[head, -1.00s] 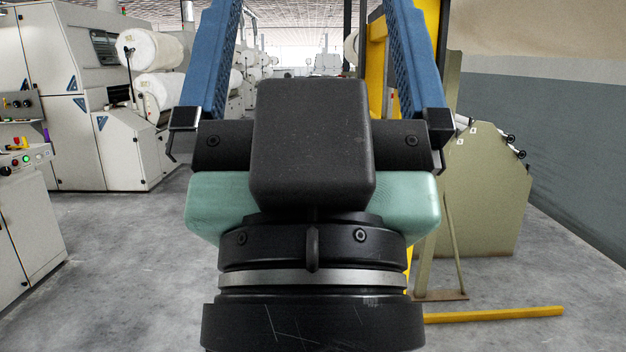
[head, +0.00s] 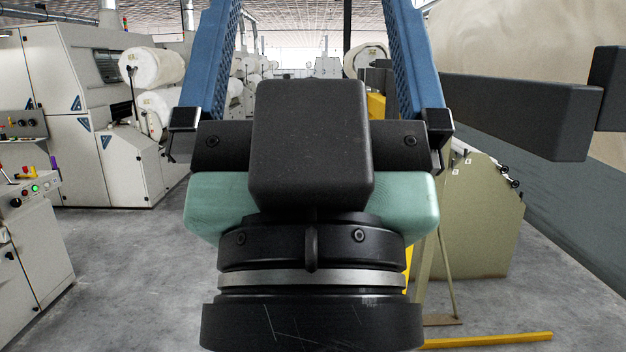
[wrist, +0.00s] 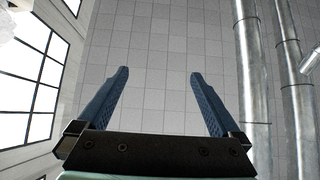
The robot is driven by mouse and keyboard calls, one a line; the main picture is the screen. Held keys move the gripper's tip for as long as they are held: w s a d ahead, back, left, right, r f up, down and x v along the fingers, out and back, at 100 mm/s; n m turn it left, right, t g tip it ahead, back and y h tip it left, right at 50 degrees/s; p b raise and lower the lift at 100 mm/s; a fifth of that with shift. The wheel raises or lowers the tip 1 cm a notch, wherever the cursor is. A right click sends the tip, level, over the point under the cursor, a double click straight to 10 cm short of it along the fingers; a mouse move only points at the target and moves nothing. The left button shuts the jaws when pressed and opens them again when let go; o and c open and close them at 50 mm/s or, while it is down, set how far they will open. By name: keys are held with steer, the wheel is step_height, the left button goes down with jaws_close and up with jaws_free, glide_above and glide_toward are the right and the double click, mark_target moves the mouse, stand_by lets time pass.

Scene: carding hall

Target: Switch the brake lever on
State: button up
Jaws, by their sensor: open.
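I cannot pick out the brake lever for certain in either view. My gripper (wrist: 159,74) shows in the wrist view with its two blue fingers wide apart and nothing between them. Behind them in that view are only a tiled ceiling, pipes and windows. In the head view the blue fingers point up and away, and their tips are cut off by the top edge. My gripper's dark body hides the middle of the scene.
A control cabinet (head: 32,240) with lit buttons stands at the left. Behind it is a pale machine (head: 65,100) with white rolls (head: 152,66). A dark bar (head: 520,112) juts in close at the right, above an olive panel (head: 480,215). A yellow bar (head: 490,341) lies on the floor.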

steer(key=shift+c, duration=0.2)
